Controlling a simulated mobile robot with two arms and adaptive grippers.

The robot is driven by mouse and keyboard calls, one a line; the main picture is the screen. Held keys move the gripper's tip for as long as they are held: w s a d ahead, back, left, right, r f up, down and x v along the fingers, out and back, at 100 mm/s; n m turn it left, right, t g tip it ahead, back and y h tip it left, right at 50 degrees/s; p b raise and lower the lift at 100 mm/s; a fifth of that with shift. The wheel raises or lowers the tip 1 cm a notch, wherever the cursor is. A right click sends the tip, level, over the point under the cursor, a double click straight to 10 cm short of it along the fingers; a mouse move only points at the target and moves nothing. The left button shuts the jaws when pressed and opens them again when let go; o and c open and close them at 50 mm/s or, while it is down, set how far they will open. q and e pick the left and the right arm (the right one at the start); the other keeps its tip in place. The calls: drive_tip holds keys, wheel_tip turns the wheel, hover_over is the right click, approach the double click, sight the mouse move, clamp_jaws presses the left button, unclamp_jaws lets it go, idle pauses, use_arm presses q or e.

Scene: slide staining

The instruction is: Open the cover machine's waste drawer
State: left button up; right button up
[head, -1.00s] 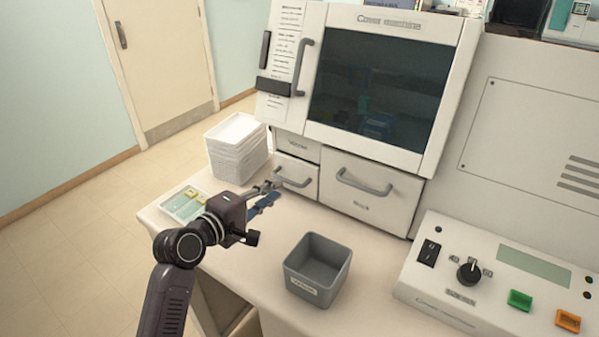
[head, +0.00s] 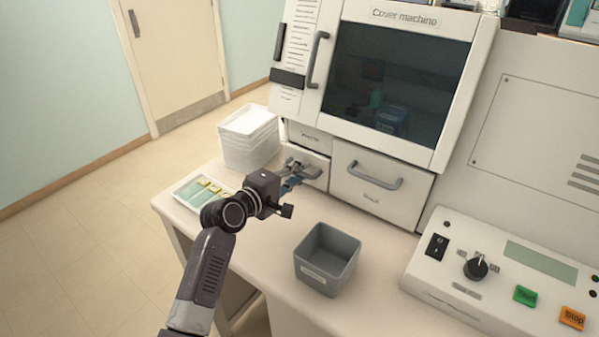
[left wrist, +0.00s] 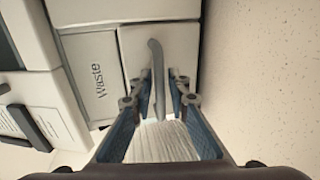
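The cover machine (head: 404,45) stands at the back of the counter. Its small left drawer (head: 321,165) is shut, under a panel marked "Waste" (head: 311,138); the panel's label also shows sideways in the left wrist view (left wrist: 98,80). My left gripper (head: 302,171) is at this drawer's front and largely hides its grey handle in the head view. In the left wrist view, the fingers (left wrist: 165,85) are open on either side of the handle (left wrist: 157,70), with a visible gap on the right. My right gripper is not in view.
A wider drawer (head: 376,188) with a handle is to the right, shut. A grey bin (head: 328,258) stands in front of it. A white basket stack (head: 250,138) and a slide tray (head: 192,194) are at the left. A control panel (head: 450,265) is at the right.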

use_arm(q)
drive_tip(key=shift+c, duration=0.5)
clamp_jaws()
drive_tip(key=shift+s+a+p, duration=0.2)
drive_tip(key=shift+s+p, duration=0.05)
drive_tip(key=shift+p, duration=0.05)
drive_tip(key=f+p+v, duration=0.1)
drive_tip(key=v, duration=0.3)
drive_tip(key=f+p+v, duration=0.1)
drive_tip(key=p+v, duration=0.1)
drive_tip(key=v, duration=0.3)
drive_tip(key=p+v, duration=0.2)
drive_tip(key=v, duration=0.2)
drive_tip(key=shift+s+a+f, duration=0.3)
drive_tip(key=shift+s+f, duration=0.05)
drive_tip(key=shift+s, duration=0.15)
drive_tip(key=shift+s+a, duration=0.25)
